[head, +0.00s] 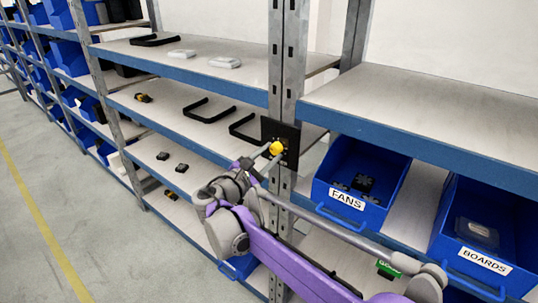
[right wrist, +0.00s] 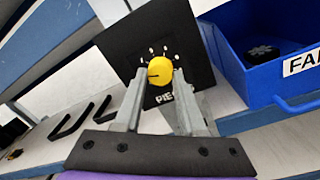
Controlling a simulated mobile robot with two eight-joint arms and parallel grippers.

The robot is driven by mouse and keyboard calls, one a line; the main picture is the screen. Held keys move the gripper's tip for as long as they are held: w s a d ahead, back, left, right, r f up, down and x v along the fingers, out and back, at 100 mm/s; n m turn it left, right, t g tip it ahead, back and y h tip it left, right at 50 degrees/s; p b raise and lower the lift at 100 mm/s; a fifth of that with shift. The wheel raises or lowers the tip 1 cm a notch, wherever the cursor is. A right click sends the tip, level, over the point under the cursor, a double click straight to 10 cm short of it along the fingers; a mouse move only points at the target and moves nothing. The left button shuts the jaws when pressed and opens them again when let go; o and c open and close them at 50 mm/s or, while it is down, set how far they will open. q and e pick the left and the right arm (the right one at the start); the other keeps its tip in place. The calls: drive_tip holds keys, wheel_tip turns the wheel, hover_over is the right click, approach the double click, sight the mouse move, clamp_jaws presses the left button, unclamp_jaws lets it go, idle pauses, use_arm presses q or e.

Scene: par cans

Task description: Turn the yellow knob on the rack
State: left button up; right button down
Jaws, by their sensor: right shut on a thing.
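The yellow knob (head: 276,148) sits on a black square plate (head: 291,139) fixed to the rack's upright post. In the right wrist view the knob (right wrist: 160,70) is round, with a dark pointer line toward the left and several pale marks above it on the plate (right wrist: 183,38). Lettering below the knob is partly hidden by a finger. My right gripper (head: 266,157) reaches the knob from the front. In the right wrist view its two fingers (right wrist: 160,82) are closed on the knob's sides. My left gripper is not in view.
Blue bins labelled FANS (head: 325,199) and BOARDS (head: 455,247) stand on the shelf to the right. Black handles (head: 209,111) and small parts lie on the left shelves. The blue shelf edges (head: 400,145) run beside the post. Open floor (head: 110,240) lies at left.

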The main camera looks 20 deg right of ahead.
drive_tip(key=shift+n, duration=1.1)
drive_tip(key=shift+c, duration=2.4)
unclamp_jaws()
drive_tip(key=b+v, duration=0.1)
drive_tip(key=v, duration=1)
drive_tip(key=shift+d, duration=0.15)
